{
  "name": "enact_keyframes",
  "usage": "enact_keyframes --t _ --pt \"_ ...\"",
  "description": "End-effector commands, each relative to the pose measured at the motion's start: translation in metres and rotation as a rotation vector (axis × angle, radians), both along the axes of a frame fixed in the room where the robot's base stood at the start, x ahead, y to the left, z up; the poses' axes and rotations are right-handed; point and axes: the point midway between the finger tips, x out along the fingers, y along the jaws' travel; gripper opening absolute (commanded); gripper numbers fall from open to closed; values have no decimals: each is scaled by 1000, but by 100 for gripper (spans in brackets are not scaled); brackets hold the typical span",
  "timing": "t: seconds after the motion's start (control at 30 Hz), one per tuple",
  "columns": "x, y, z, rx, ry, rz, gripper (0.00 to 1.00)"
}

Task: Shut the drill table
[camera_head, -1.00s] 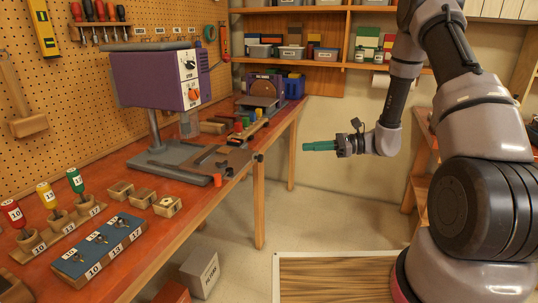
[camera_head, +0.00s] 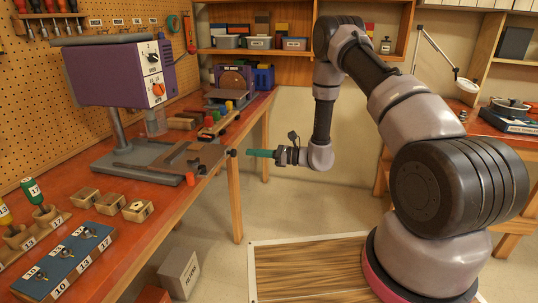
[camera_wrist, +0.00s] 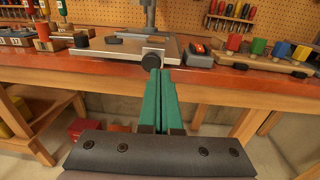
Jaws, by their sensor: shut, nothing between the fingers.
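The drill press, with a purple head (camera_head: 112,75) and a grey base (camera_head: 130,168), stands on the orange workbench at the left. Its flat drill table (camera_head: 207,155) reaches out to the bench's front edge, with a dark round knob (camera_head: 234,153) at its end. In the wrist view the table (camera_wrist: 115,48) lies straight ahead, and the knob (camera_wrist: 151,59) is just beyond my fingertips. My gripper (camera_head: 249,153), with green fingers, is shut and empty, pointing left at the knob. In the wrist view my gripper (camera_wrist: 161,74) overlaps the knob's lower edge; I cannot tell whether they touch.
Coloured pegs (camera_head: 216,113) and a disc sander (camera_head: 234,82) stand farther back on the bench. Small wooden boxes (camera_head: 111,203) and a blue bit tray (camera_head: 68,262) are nearer.

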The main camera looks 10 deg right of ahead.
Motion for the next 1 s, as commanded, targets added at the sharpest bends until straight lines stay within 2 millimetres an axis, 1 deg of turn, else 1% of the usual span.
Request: enact_keyframes --t 0.03,0.1,0.23,0.37,0.67,0.73,0.77,0.87,1.0 --pt "1 10 0 -1 -1 5 0" --pt "4 18 0 -2 -2 3 0" --pt "8 28 0 -1 -1 1 0" --pt "10 32 0 -1 0 1 0" --pt "10 32 0 -1 0 0 0" --pt "11 36 0 -1 -2 1 0" --pt "12 40 0 -1 -3 2 0" --pt "19 61 0 0 -4 5 0" --pt "33 100 0 1 -4 6 0"
